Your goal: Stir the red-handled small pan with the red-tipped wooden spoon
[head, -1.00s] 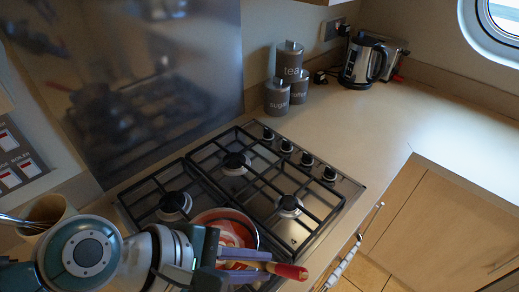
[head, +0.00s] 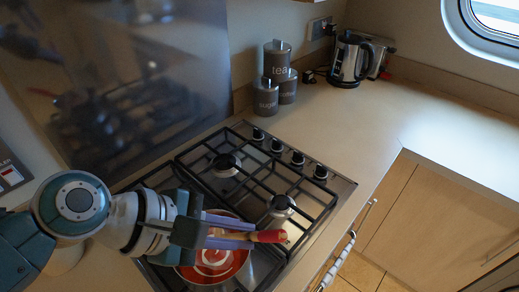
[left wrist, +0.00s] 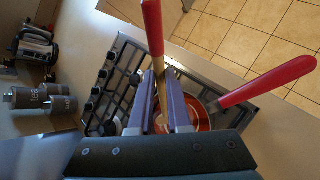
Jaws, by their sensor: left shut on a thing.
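The small pan (head: 215,266), with red-orange contents, sits on the near-left part of the hob. Its red handle (left wrist: 268,82) shows in the left wrist view, reaching up and right. My left gripper (head: 232,232) is above the pan and hides part of it. It is shut on the wooden spoon (head: 268,236), whose red end sticks out to the right of the fingers. In the left wrist view the spoon's red end (left wrist: 153,28) points up and its pale shaft runs between the purple fingers. Whether the spoon's lower end touches the contents is hidden. My right gripper is out of view.
The black grates of the hob (head: 265,180) surround the pan. Canisters (head: 275,85) and a kettle (head: 350,60) stand at the back. The counter right of the hob is clear. A rail (head: 335,262) runs along the front edge.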

